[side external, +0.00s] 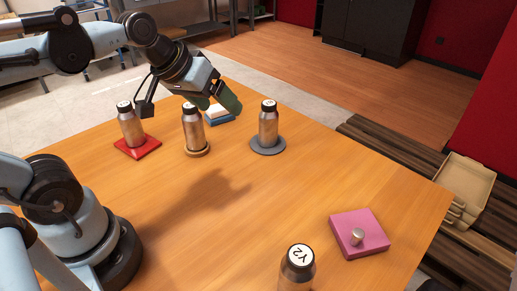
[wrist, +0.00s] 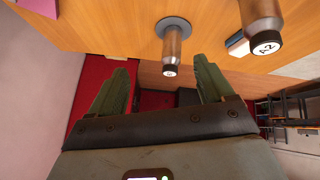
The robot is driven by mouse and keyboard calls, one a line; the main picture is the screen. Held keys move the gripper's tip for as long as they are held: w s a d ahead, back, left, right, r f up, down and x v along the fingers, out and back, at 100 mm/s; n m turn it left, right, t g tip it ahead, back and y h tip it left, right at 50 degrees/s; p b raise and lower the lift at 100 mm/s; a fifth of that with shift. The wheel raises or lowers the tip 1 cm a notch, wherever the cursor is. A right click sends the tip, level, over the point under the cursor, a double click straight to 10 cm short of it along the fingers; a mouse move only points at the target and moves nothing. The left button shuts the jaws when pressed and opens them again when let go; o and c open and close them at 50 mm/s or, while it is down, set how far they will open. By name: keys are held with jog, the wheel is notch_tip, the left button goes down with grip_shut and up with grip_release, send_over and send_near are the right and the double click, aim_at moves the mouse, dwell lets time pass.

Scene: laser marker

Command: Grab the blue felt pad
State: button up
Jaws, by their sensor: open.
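The blue felt pad (side external: 222,121) lies on the far part of the table in the side view, with a white block (side external: 215,110) on it. My gripper (side external: 218,102) is above the table, just over and in front of the pad in that picture, partly covering it. In the wrist view my gripper (wrist: 162,66) has its two green fingers spread wide, with nothing between them. There the blue-and-white pair shows only partly, its blue edge (wrist: 238,49) at the right, next to a bottle marked A2. I cannot tell the exact height of the fingers above the pad.
Bottles stand on a red pad (side external: 138,147), a wooden coaster (side external: 197,151) and a grey round pad (side external: 268,150), close around the blue pad. A pink pad (side external: 358,235) with a metal knob and a Y2 bottle (side external: 297,268) are nearer. The table's middle is clear.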

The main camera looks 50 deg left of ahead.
jog(key=w+a+n+h, duration=0.1)
jog(key=w+a+n, duration=0.2)
jog(key=w+n, duration=0.35)
jog(key=n+t+h, duration=0.2)
jog(key=n+t, duration=0.4)
jog(key=n, duration=1.8)
send_over(218, 107)
jog(key=s, duration=0.2)
jog(key=f, duration=0.8)
jog(key=shift+a+f, duration=0.35)
jog(key=shift+f, duration=2.7)
jog(key=f, duration=0.1)
jog(key=w+f, duration=0.1)
jog(key=f, duration=0.1)
jog(key=shift+w+d+f, duration=0.1)
jog(key=shift+w+d, duration=0.15)
jog(key=shift+w, duration=0.1)
jog(key=shift+w+d+f, duration=0.1)
jog(key=shift+w+f, duration=0.15)
jog(key=shift+w, duration=0.35)
jog(key=shift+c, duration=0.2)
